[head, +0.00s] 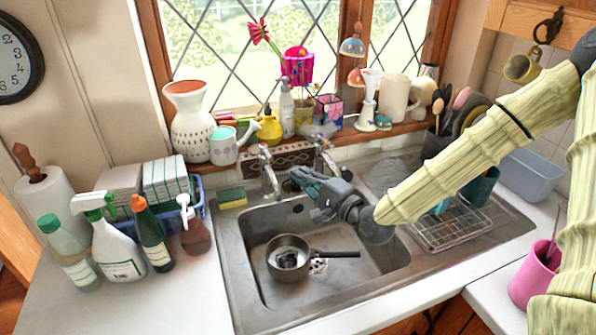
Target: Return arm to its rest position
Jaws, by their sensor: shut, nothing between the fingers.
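My arm, in a pale yellow ribbed sleeve, comes in from the right in the head view and reaches over the sink. My gripper (300,178) is dark grey with teal parts, above the back of the sink basin (370,265) near the taps. It is shut and holds nothing. A small saucepan (288,258) with a dark handle sits in the basin below it, apart from the gripper.
Two taps (268,172) stand close behind my gripper. A sponge (232,197) lies at the sink's back left. Spray bottles (118,245) crowd the left counter. A wire rack (450,228) and a pink cup (536,275) are at the right. The sill holds vases and pots.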

